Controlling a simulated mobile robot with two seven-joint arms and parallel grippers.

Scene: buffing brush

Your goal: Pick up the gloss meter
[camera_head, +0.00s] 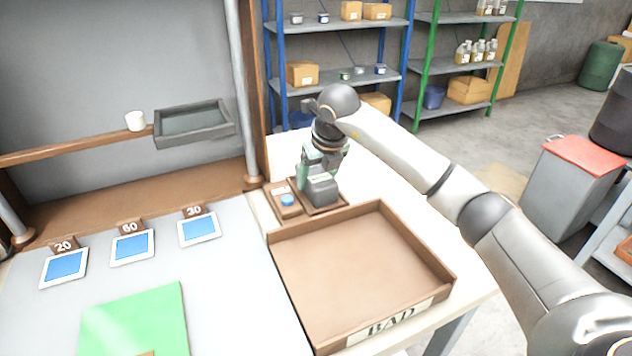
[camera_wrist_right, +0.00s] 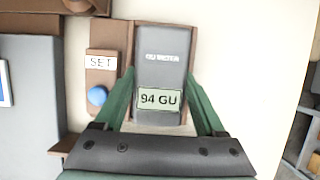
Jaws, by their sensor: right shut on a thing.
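The gloss meter (camera_head: 321,188) is a dark grey box at the back of the table, beside the BAD tray. In the right wrist view the gloss meter (camera_wrist_right: 160,62) reads "GU METER" and its display shows "94 GU". My right gripper (camera_head: 316,165) comes down over it from above. In the right wrist view the green fingers of my right gripper (camera_wrist_right: 160,100) lie along both sides of the meter, shut on it. The meter is at its brown holder (camera_head: 333,208); whether it is lifted clear I cannot tell. My left gripper is not in view.
A brown block with a blue button (camera_head: 288,200) and a "SET" label stands left of the meter. The empty BAD tray (camera_head: 440,276) lies in front. Three blue-faced panels marked 20, 60 and 30 and a green sheet (camera_head: 135,322) lie at left.

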